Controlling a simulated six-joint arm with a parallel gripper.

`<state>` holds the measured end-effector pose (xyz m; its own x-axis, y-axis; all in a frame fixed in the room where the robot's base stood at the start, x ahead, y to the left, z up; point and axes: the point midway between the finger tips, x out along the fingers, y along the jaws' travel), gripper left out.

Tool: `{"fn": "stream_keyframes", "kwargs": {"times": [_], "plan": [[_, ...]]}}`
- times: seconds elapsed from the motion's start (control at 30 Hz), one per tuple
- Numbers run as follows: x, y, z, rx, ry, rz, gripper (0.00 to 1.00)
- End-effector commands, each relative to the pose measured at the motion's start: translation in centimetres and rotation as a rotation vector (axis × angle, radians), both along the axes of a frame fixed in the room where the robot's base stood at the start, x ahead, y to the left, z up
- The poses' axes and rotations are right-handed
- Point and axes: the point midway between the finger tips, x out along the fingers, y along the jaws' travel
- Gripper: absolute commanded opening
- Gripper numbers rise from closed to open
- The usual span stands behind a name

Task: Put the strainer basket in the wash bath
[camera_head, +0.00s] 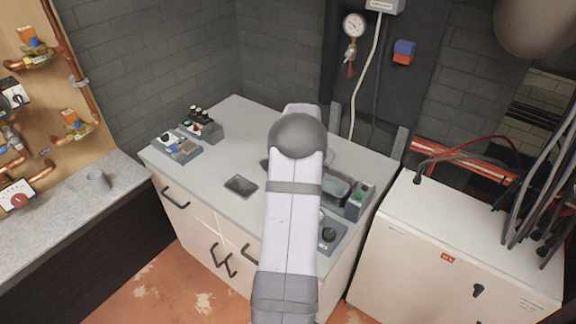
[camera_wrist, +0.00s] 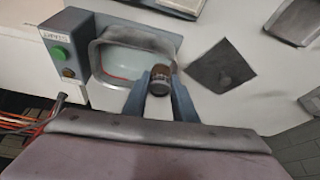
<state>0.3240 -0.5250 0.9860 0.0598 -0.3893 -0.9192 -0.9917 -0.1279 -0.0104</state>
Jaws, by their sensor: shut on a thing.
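The strainer basket (camera_wrist: 159,82) shows in the wrist view as a small dark brown cylinder with a grey band. My gripper (camera_wrist: 161,74) is shut on it, with one blue-grey finger on each side. The wash bath (camera_wrist: 124,42) is a grey rounded basin with pale greenish liquid, at the upper left of the wrist view. The held basket overlaps its lower right rim in the picture; its height above it I cannot tell. In the head view the bath (camera_head: 337,187) shows right of my arm, which hides my gripper and the basket.
A control box (camera_wrist: 67,50) with a green button stands against the bath's side. A dark square plate (camera_wrist: 222,68) lies on the bench near the basket.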

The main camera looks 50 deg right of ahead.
Motion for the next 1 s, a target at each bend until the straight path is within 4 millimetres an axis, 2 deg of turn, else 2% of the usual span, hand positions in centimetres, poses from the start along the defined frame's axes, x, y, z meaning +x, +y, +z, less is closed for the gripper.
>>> {"fn": "stream_keyframes", "kwargs": {"times": [0.1, 0.3, 0.67, 1.0], "plan": [[-2.1, -1.6, -0.4, 0.002, 0.002, -0.091, 0.03], [-4.1, -2.7, -1.0, 0.010, 0.009, -0.195, 0.03], [-4.5, -2.9, -1.4, 0.011, 0.011, -0.217, 0.03], [-4.5, -2.9, -3.6, 0.013, 0.011, -0.217, 0.03]]}}
